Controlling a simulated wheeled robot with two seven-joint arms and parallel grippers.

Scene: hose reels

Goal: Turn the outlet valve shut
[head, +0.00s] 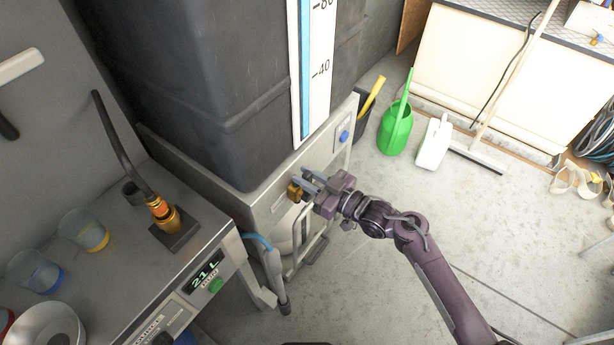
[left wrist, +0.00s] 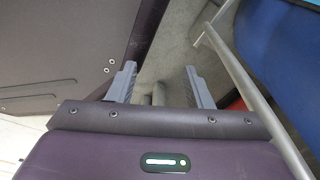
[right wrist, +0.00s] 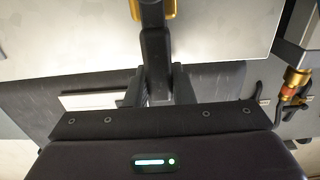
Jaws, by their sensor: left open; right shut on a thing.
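The outlet valve is a small brass fitting (head: 294,192) low on the front of the stand under the dark tank (head: 225,90). My right gripper (head: 308,184) is at this valve, and in the head view its fingers hide much of the handle. In the right wrist view a dark valve handle (right wrist: 155,48) runs from the brass part (right wrist: 170,9) down between the fingers of my right gripper (right wrist: 157,88), which are shut on it. My left gripper (left wrist: 160,85) is open and empty in the left wrist view; it is out of the head view.
A bench (head: 190,225) at left carries cups, a brass nozzle (head: 162,207) and a display (head: 205,272) reading 21 L. A hose wand (head: 277,280) hangs beside the stand. A green watering can (head: 396,128) and a white jug (head: 434,143) stand on the floor behind.

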